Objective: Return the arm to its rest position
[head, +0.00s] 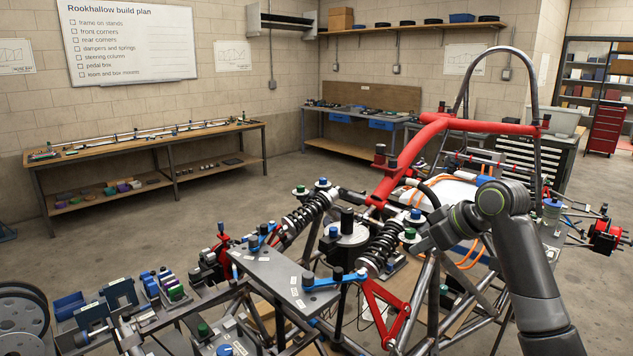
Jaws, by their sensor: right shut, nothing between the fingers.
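My right arm (530,265) comes in from the lower right, bends at a high joint and reaches left over the tube chassis (515,250). My right gripper (416,246) is at its end, shut and empty, beside the upper end of the right spring damper (382,246). I cannot tell whether it touches the damper. My left gripper is not in view.
A red tube frame (420,140) and a tall roll hoop (484,60) rise behind the gripper. Blue brackets and a grey plate (280,278) lie in front. A loaded side cart (130,310) stands lower left. Open floor (190,220) lies toward the back bench (150,145).

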